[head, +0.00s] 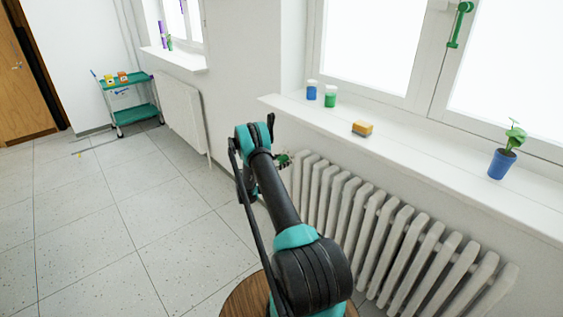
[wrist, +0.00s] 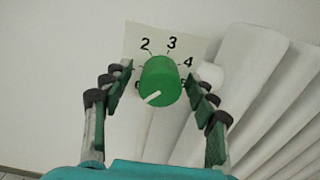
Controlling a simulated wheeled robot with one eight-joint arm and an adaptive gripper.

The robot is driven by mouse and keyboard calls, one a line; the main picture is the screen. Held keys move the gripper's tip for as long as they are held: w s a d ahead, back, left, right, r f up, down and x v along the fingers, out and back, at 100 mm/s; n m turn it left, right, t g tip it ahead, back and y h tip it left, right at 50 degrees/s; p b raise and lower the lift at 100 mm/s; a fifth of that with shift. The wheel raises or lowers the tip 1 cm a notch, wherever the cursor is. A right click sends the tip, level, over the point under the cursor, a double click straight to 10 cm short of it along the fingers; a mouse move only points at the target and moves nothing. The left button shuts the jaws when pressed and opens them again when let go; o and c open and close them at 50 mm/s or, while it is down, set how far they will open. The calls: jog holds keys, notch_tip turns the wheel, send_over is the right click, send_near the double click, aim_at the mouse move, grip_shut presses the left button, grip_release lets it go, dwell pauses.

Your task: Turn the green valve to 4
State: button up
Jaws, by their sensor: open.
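The green valve (wrist: 160,82) is a round knob in the wrist view, in front of a pale dial plate (wrist: 150,35) printed with numbers. I can read 2, 3 and 4 clearly; the marks at the lower left and right are partly hidden by the fingers and knob. The knob's white line points to the lower left, well away from the 4 at its upper right. My gripper (wrist: 159,79) is open, with one finger on each side of the knob. A gap seems to show on both sides, but contact is hard to tell.
A white ribbed radiator (head: 395,235) runs under the windowsill (head: 400,150), right of the valve. The sill holds a blue jar (head: 312,90), a green jar (head: 330,97), a sponge (head: 362,128) and a potted plant (head: 501,164). Floor (head: 100,220) at left is clear.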

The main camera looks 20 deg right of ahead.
jog(key=shift+c, duration=0.6)
jog(key=c, duration=1)
